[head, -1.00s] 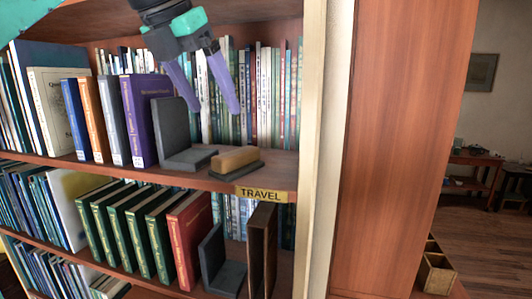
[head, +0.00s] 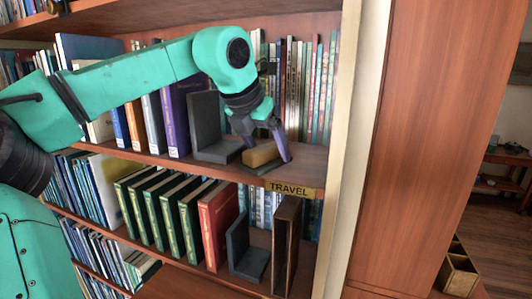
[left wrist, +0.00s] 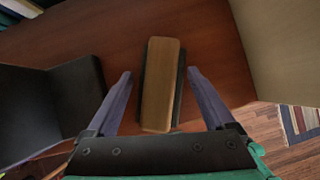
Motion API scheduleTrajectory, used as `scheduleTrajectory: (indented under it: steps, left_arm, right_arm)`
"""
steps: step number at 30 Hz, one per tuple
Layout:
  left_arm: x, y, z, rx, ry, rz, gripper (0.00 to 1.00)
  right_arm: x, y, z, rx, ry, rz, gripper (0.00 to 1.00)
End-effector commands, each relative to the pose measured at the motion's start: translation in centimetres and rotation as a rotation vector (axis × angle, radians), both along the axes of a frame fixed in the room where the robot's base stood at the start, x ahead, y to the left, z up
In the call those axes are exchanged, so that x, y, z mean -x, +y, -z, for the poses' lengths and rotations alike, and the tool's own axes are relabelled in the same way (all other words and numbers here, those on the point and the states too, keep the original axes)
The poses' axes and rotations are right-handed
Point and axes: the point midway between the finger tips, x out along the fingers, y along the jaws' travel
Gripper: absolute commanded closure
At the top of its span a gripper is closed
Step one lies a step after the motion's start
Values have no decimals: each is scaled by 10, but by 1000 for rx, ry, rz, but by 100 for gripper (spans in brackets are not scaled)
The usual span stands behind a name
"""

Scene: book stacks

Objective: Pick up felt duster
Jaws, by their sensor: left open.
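The felt duster (head: 261,155) has a tan wooden top and a dark base, and lies on the upper shelf near its front edge. In the left wrist view the duster (left wrist: 162,85) lies lengthwise between the fingers. My left gripper (head: 268,155) is at the duster with one purple finger on each side. In the left wrist view the left gripper (left wrist: 160,88) is open, with a visible gap between each finger and the duster. My right gripper is not in view.
A dark bookend (head: 207,125) stands just left of the duster, beside a purple book (head: 175,118). Thin books (head: 300,85) line the back of the shelf. A TRAVEL label (head: 290,189) is on the shelf edge. The cream upright (head: 345,130) bounds the shelf on the right.

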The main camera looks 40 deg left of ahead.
Motion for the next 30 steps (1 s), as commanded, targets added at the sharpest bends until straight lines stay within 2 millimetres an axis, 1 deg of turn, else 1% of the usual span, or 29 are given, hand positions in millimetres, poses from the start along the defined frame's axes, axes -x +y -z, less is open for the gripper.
scheduleTrajectory:
  steps: [1,2,3,5,6,8,14,17,19,21,23,27,30]
  left_arm:
    - [0,0,0,0,0,0,13]
    - [0,0,0,0,0,0,17]
    - [0,0,0,0,0,0,32]
    - [0,0,0,0,0,0,55]
    - [0,0,0,0,0,0,70]
    - [0,0,0,0,0,0,92]
    - [1,0,0,0,0,0,92]
    - [2,0,-2,0,0,-1,92]
    - [4,-1,-5,-2,-2,-2,92]
    - [4,0,-18,-1,-2,-4,92]
    - [4,0,-28,-2,-1,-4,92]
    - [4,-1,-57,-2,-1,-4,92]
    - [5,-2,-73,-2,-3,-2,92]
  right_arm:
    - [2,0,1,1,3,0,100]
    - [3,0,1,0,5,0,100]
    - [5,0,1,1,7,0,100]
    - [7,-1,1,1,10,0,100]
    - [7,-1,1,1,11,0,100]
    - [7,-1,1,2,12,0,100]
    - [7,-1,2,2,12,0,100]
    - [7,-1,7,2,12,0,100]
    - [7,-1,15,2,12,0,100]
    - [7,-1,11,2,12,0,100]
    - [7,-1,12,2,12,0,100]
    - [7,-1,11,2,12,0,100]
    - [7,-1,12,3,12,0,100]
